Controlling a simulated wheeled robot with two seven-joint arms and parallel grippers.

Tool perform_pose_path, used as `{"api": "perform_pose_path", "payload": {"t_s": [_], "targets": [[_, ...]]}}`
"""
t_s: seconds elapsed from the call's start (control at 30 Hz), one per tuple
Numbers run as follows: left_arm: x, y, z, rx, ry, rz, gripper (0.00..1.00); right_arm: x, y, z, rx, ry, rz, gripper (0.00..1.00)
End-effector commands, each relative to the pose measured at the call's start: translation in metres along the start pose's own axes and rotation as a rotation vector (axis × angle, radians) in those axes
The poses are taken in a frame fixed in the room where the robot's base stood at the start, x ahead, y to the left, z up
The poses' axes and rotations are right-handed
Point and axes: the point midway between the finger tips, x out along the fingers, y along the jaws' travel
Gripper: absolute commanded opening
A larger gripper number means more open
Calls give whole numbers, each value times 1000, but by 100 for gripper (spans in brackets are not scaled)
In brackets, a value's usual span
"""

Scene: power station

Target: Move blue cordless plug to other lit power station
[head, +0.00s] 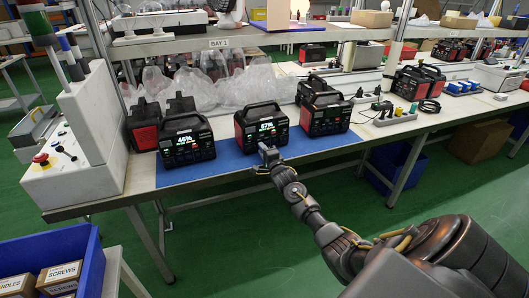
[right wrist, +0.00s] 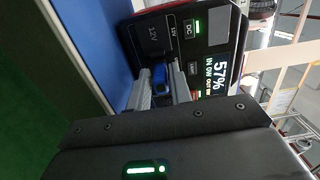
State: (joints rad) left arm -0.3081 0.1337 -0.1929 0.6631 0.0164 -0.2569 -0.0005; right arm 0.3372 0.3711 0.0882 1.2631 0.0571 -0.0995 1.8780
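The power station with a lit 57% screen (head: 264,126) stands on the blue mat in the middle. A second lit one shows 46% (head: 186,139) to its left. My right gripper (head: 268,155) is at the front of the 57% station, low on its panel. In the right wrist view the blue plug (right wrist: 160,76) is between my two fingers (right wrist: 160,88), close against the panel beside the 12V and DC markings. Whether the fingers touch the plug, and whether it is seated in a socket, I cannot tell. My left gripper is out of view.
A third power station (head: 325,115) stands right of the 57% one, its screen apparently dark. Clear plastic bags (head: 205,88) lie behind. A white control box with a red button (head: 85,150) stands left. The blue mat (head: 235,162) has a free strip in front.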

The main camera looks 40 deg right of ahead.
Motion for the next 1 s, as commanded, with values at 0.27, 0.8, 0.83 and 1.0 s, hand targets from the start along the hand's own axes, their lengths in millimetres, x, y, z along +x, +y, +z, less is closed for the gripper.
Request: {"api": "perform_pose_path", "payload": {"t_s": [0.27,0.8,0.83,1.0], "targets": [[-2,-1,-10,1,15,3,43,0,-3,0,0,1,-1,39],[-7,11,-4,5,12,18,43,-62,-2,-1,2,0,1,39],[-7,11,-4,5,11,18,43,-68,-1,-1,2,0,0,39],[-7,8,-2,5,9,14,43,-94,-1,-1,2,0,1,39]]}}
